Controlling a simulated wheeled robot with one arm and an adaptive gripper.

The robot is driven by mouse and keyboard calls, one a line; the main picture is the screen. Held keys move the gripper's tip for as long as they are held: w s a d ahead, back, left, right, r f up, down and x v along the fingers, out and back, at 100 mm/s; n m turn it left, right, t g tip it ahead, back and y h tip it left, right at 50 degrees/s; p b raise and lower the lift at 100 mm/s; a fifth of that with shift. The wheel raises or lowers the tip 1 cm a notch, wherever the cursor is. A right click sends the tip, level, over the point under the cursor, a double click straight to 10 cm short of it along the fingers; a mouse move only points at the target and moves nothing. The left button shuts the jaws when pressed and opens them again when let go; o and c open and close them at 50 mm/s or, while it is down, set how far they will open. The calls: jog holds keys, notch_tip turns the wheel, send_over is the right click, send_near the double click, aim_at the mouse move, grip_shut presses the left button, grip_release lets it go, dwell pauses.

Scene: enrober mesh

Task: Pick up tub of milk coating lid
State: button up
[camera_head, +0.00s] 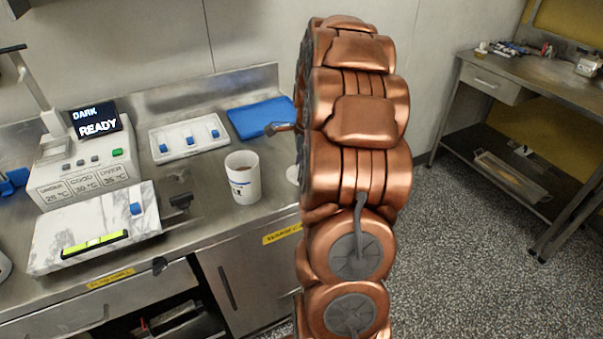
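A white tub (243,184) stands upright on the steel counter, left of my arm. Its top is open, with something brownish inside, and it bears a small dark label too small to read. A white rounded edge (292,174) shows on the counter just right of the tub. Most of it is hidden behind my copper-coloured arm, so I cannot tell whether it is the lid. My gripper is not clearly visible.
A machine (82,160) with a screen reading "DARK READY" stands on the counter at left, a marbled slab (60,239) before it. A white tray (188,139) with blue pieces and a blue mat (262,118) lie behind the tub. Another bench (520,75) stands at right across speckled floor.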

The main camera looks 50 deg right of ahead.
jog(key=shift+f, duration=0.1)
jog(key=c, duration=0.9)
jog(key=shift+s+a, duration=0.1)
jog(key=shift+c, duration=0.2)
